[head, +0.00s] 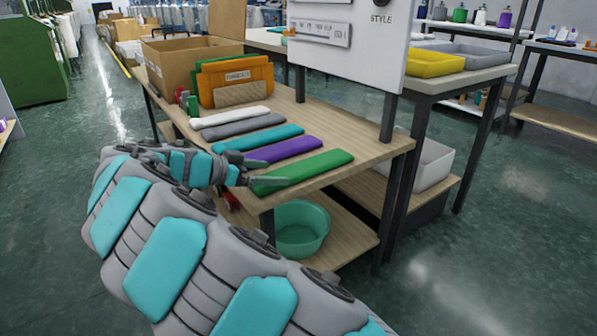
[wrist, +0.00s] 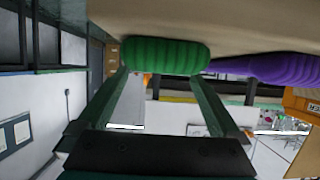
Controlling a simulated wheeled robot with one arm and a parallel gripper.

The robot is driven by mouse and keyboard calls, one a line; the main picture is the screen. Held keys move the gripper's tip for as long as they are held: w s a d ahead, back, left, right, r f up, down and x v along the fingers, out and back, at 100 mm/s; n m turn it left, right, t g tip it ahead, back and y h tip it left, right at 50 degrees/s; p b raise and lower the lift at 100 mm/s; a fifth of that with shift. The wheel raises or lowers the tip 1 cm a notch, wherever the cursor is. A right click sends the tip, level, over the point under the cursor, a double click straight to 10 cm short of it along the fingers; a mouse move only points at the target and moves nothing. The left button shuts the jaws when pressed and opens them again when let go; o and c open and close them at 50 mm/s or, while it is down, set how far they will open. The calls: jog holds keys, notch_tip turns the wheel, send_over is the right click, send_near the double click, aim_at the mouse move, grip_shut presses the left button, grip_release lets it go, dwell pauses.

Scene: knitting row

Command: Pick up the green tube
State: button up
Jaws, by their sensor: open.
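The green tube (head: 310,170) lies on the wooden table at the near right end of a row of tubes. My gripper (head: 268,180) is at the tube's near left end, by the table's front edge. In the wrist view the green tube (wrist: 165,56) is just beyond my two open fingers (wrist: 161,76), its width spanning about the gap between their tips. Nothing is held. I cannot tell whether the fingertips touch the tube or reach along its sides.
The purple tube (head: 284,151) lies beside the green one, then teal (head: 258,138), grey (head: 239,127) and white (head: 230,117) tubes. A cardboard box (head: 175,68) and orange holder (head: 237,80) stand behind. A green tub (head: 300,228) sits on the lower shelf.

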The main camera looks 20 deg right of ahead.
aim_at(290, 171)
jog(key=x, duration=0.3)
jog(key=p+x, duration=0.1)
jog(key=x, duration=0.1)
jog(key=shift+d+r, duration=0.2)
jog(key=shift+d, duration=0.05)
jog(key=c, duration=1.1)
